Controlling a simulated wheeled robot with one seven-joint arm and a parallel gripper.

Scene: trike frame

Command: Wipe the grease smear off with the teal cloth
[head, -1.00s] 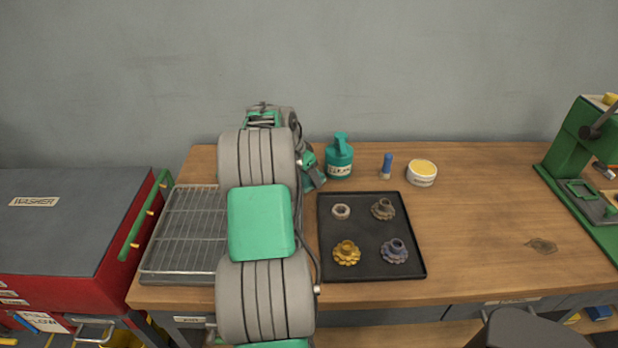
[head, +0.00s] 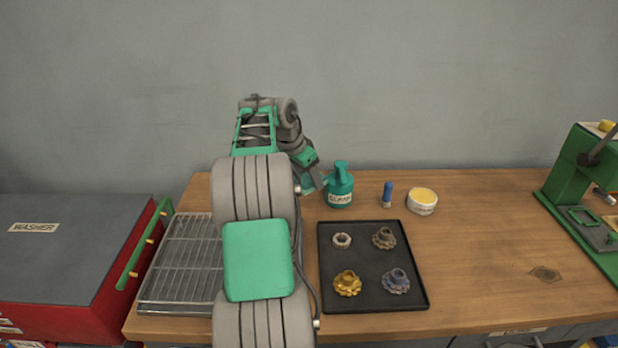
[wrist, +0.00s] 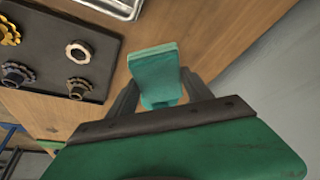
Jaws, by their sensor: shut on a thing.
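My gripper (wrist: 160,88) is shut on the teal cloth (wrist: 153,62), which shows as a folded pad between the two fingers in the wrist view. In the head view my gripper (head: 316,180) is at the back of the bench, just left of a teal bottle; the cloth cannot be clearly made out there. The grease smear (head: 545,273) is a dark brown patch on the bare wood at the right, left of the green press. It is well away from my gripper.
A black tray (head: 323,288) holding several gear parts lies in front of my gripper. The labelled teal bottle (head: 340,192), a blue-capped stick (head: 387,195) and a yellow-topped tub (head: 422,202) stand behind it. A wire rack (head: 180,262) is left, a green press (head: 575,190) right.

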